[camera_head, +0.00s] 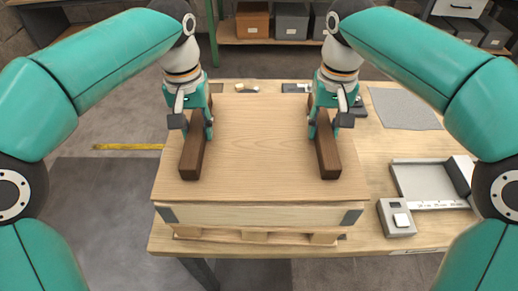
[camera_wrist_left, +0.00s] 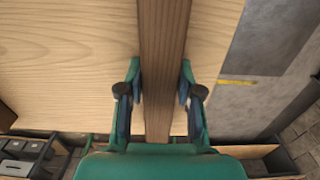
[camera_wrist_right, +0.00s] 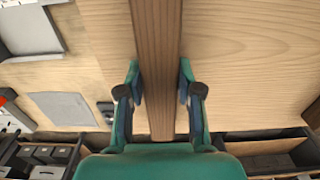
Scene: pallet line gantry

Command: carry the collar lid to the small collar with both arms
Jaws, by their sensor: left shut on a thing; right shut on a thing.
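The collar lid (camera_head: 258,150) is a broad light-wood panel with two dark brown bars on top. It is level above the small collar (camera_head: 262,216), a pale wooden frame with dark metal corners. Only the collar's front side shows; I cannot tell whether lid and collar touch. My left gripper (camera_head: 194,125) is shut on the left bar (camera_head: 191,160), which also runs between its fingers in the left wrist view (camera_wrist_left: 165,60). My right gripper (camera_head: 325,122) is shut on the right bar (camera_head: 328,160), which also shows in the right wrist view (camera_wrist_right: 156,60).
The collar stands on a wooden pallet (camera_head: 255,237) on the wooden table (camera_head: 376,238). To the right are a grey tray (camera_head: 424,181), a small grey box with a white button (camera_head: 396,218) and a grey mat (camera_head: 404,108). Shelves with bins (camera_head: 291,21) stand behind.

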